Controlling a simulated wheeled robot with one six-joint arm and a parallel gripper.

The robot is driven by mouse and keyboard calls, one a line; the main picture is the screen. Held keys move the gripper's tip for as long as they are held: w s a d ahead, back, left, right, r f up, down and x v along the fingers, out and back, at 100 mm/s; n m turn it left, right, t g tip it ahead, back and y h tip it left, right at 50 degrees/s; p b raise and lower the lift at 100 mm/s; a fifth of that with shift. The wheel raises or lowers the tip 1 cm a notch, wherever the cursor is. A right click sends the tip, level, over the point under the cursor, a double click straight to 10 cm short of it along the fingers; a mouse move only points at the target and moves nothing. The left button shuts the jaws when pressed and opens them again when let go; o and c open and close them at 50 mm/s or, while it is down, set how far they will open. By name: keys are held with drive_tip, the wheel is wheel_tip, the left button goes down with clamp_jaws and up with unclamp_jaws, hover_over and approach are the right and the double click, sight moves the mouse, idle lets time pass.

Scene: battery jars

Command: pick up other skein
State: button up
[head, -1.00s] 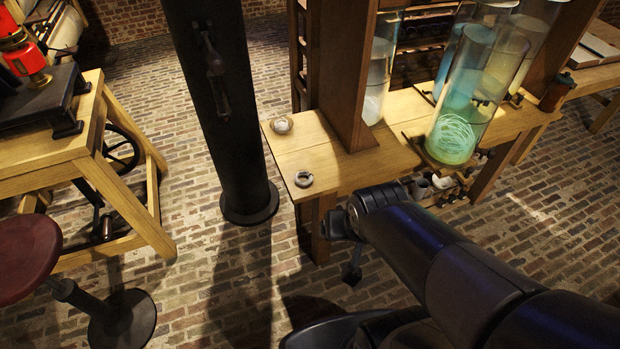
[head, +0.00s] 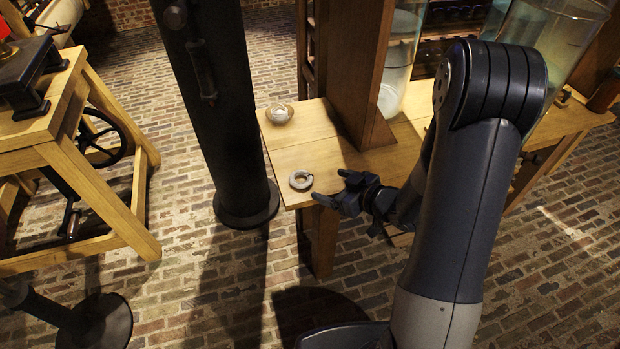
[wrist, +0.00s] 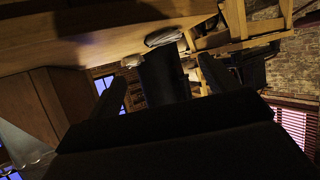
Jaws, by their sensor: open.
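A small grey coiled skein (head: 300,180) lies on the near left corner of the wooden bench (head: 318,155) in the head view. A second pale round bundle (head: 279,113), which seems to sit in a shallow dish, is farther back near the bench's left edge. My gripper (head: 332,187) is open and empty, just right of the near skein, with its fingers pointing left toward it. A gap shows between fingers and skein. In the dark wrist view a greyish lump, likely the near skein (wrist: 163,37), shows beyond the fingers.
A wooden post (head: 353,75) stands on the bench behind the gripper, with a glass jar (head: 400,60) beside it. A black iron column (head: 222,110) rises left of the bench. A wooden stand (head: 85,165) is at far left.

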sight(296, 175)
drive_tip(key=shift+y, duration=0.3)
drive_tip(key=x, duration=1.1)
drive_tip(key=shift+s+a+f, duration=0.1)
drive_tip(key=shift+s+f, duration=0.05)
drive_tip(key=shift+f, duration=0.1)
drive_tip(key=shift+c, duration=0.3)
drive_tip(key=c, duration=1)
